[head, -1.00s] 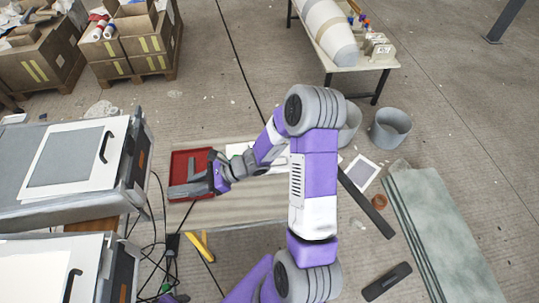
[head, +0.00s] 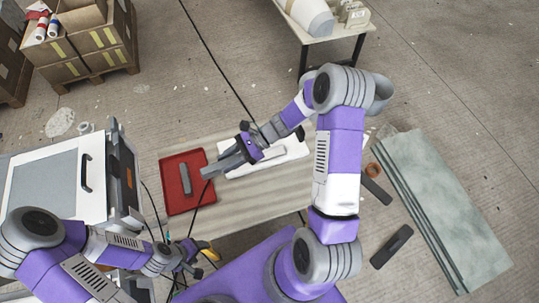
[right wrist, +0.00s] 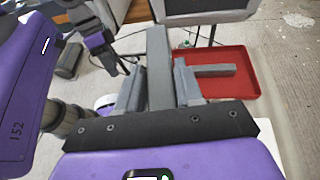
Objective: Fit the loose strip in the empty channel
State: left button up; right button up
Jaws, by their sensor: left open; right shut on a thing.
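My right gripper (head: 232,160) is shut on a grey strip (right wrist: 159,65), which points forward from between its fingers in the right wrist view. In the head view it is above the table, between the red tray (head: 170,205) and a long white mould (head: 296,149). My arm and gripper cover part of the mould, and I cannot make out the empty channel. Another grey strip (head: 185,179) lies in the tray; it also shows in the right wrist view (right wrist: 215,70). My left gripper (head: 187,256) is open and empty at the near left, apart from the table.
The table (head: 250,202) has clear room in front of the mould. A grey case with a white panel (head: 65,180) stands at left, with dark cables beside it. Greenish sheets (head: 440,200) lie on the floor at right. A white-topped bench (head: 325,25) stands behind.

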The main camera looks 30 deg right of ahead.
jog(key=s+d+f+n+g+h+b, duration=0.2)
jog(key=s+d+f+n+g+h, duration=0.15)
jog(key=f+n+g+h, duration=0.45)
jog(key=s+d+f+n+g+h+b, duration=0.2)
jog(key=s+f+n+g+h, duration=0.35)
jog(key=n, duration=0.55)
jog(key=w+d+f+n+t+h+b, duration=0.1)
jog(key=w+d+f+n+h+b, duration=0.1)
jog(key=w+d+n+h, duration=0.5)
jog(key=w+d+r+n+t+h+b, duration=0.2)
jog(key=w+d+r+n+t+h, duration=0.15)
jog(key=w+n+t+h, duration=0.4)
jog(key=shift+n+y, duration=0.55)
jog(key=shift+y, duration=0.25)
jog(key=f, duration=0.3)
jog(key=w+f+b, duration=0.1)
jog(key=f, duration=0.2)
jog(key=w+f+b, duration=0.1)
jog(key=f, duration=0.2)
jog(key=shift+d, duration=0.3)
jog(key=shift+f, duration=0.1)
jog(key=o, duration=1.1)
